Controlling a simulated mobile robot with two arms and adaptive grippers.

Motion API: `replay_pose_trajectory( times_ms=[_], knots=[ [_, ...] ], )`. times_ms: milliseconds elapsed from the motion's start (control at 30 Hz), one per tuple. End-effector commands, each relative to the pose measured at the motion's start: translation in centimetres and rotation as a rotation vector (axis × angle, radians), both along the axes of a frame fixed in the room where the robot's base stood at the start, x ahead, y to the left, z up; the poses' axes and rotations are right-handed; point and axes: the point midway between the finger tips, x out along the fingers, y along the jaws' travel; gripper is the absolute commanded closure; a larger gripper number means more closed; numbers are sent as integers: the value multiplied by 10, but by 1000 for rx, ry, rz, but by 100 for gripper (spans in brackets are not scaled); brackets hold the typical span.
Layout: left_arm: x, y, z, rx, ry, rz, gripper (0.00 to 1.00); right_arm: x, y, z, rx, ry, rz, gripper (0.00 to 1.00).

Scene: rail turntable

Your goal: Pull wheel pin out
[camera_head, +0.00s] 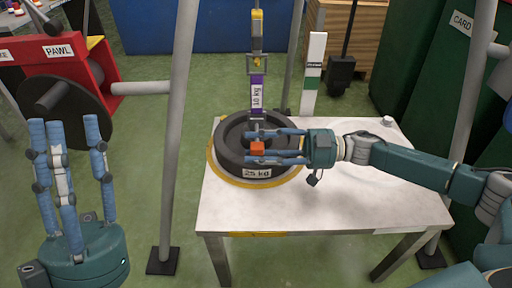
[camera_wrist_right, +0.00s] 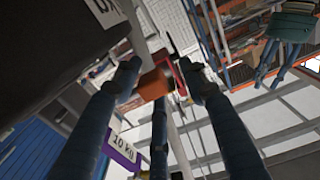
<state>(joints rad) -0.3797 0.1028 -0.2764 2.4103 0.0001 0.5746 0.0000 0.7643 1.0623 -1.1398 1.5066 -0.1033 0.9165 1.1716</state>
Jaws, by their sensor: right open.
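An orange-red block (camera_head: 257,148), which looks like the wheel pin, is at the black 25 kg wheel weight (camera_head: 231,160) on the white table. It shows as a short orange cylinder in the right wrist view (camera_wrist_right: 155,84). My right gripper (camera_head: 252,146) reaches in from the right, its blue fingers on either side of the block. The fingers are apart, and I cannot tell whether any touches it. My left gripper (camera_head: 70,124) is at the lower left, fingers up and spread, empty and away from the table.
A purple 10 kg weight (camera_head: 258,92) hangs by a yellow-topped hook (camera_head: 257,28) above the wheel. Grey frame legs (camera_head: 180,110) stand left and right of the table (camera_head: 232,212). A red PAWL box (camera_head: 84,62) is at the upper left. The table's front is clear.

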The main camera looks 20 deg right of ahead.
Motion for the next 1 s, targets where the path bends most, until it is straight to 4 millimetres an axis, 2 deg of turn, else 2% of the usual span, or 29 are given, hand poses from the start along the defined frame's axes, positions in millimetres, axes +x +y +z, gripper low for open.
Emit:
replay_pose_trajectory(
  times_ms=[167, 400, 533, 700, 1000],
  knots=[
    [0, 0, 0, 0, 0, 0, 60, -7, -28, -2, -5, 2, -6, 58],
    [0, 0, 0, 0, 0, 0, 60, -21, -78, -1, -2, 1, -6, 58],
    [0, 0, 0, 0, 0, 0, 60, -27, -98, 0, -1, -1, -5, 58],
    [0, 0, 0, 0, 0, 0, 60, -32, -111, 0, 1, -1, -2, 58],
    [0, 0, 0, 0, 0, 0, 60, -32, -113, 1, 2, -2, -2, 58]
  ],
)
